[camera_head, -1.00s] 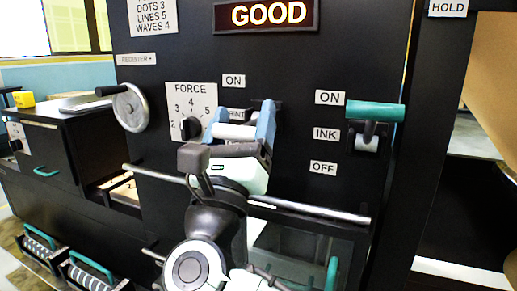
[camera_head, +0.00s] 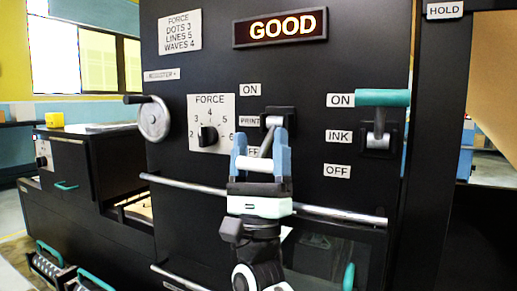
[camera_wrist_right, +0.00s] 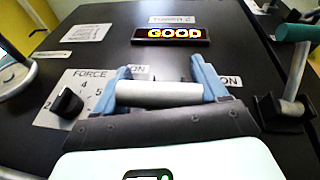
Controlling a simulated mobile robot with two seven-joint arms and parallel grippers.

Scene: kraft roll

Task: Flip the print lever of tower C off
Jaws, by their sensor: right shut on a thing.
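The print lever (camera_head: 265,143) on the black tower panel slants down and outward from its slot, its grey grip low beside the partly covered OFF label. My right gripper (camera_head: 262,162) is shut on this grip, with blue fingers at its two ends. The right wrist view shows the pale cylindrical grip (camera_wrist_right: 158,94) between the fingers (camera_wrist_right: 165,85). The PRINT label (camera_head: 250,121) is left of the lever, below an ON label (camera_head: 250,89). My left gripper is not in view.
The ink lever (camera_head: 383,98) with a teal grip stands up at ON to the right. The FORCE knob (camera_head: 208,136) and a handwheel (camera_head: 153,118) are on the left. A metal rail (camera_head: 340,213) crosses below. The display (camera_head: 280,27) reads GOOD.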

